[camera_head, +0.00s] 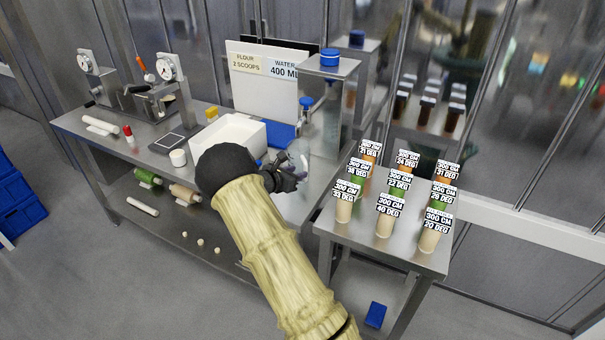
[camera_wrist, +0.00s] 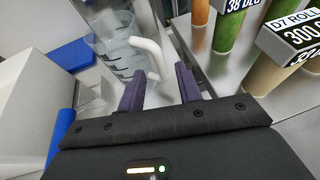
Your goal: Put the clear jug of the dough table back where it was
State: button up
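The clear jug (camera_wrist: 118,55) has dark measuring marks and a white curved handle (camera_wrist: 150,50). In the wrist view it stands ahead of my gripper (camera_wrist: 158,88), with its handle facing the fingers. The two purple fingers are apart, and the lower part of the handle shows between or just beyond their tips; I cannot tell which. In the head view the jug is faint (camera_head: 322,140), at the right end of the dough table (camera_head: 225,222), near the water dispenser. My gripper (camera_head: 292,172) is beside it, partly hidden by my arm.
The blue-capped water dispenser (camera_head: 331,62) stands behind the jug. A white tub (camera_head: 228,132) is to the left, with a blue item (camera_head: 281,135) behind it. A side table (camera_head: 345,236) with several labelled cylinders (camera_head: 387,214) is close on the right. The sign board (camera_head: 262,85) stands behind.

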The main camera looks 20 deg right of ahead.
jog(key=b+v, duration=0.1)
jog(key=v, duration=0.5)
jog(key=shift+s+a, duration=0.2)
jog(key=shift+r, duration=0.1)
jog(key=s+a+r+n+t+y, duration=0.15)
jog(key=s+a+n+y, duration=0.35)
jog(key=n, duration=0.9)
jog(key=s+a+r+n+y, duration=0.2)
jog(key=s+a+n+y, duration=0.25)
jog(key=n, duration=0.95)
jog(key=s+a+n+g+y, duration=0.2)
jog(key=s+n+g, duration=0.3)
jog(key=s+n, duration=1.5)
jog(key=shift+s+a+f+n+y, duration=0.2)
jog(key=shift+s+n+y, duration=0.15)
jog(key=shift+s, duration=0.65)
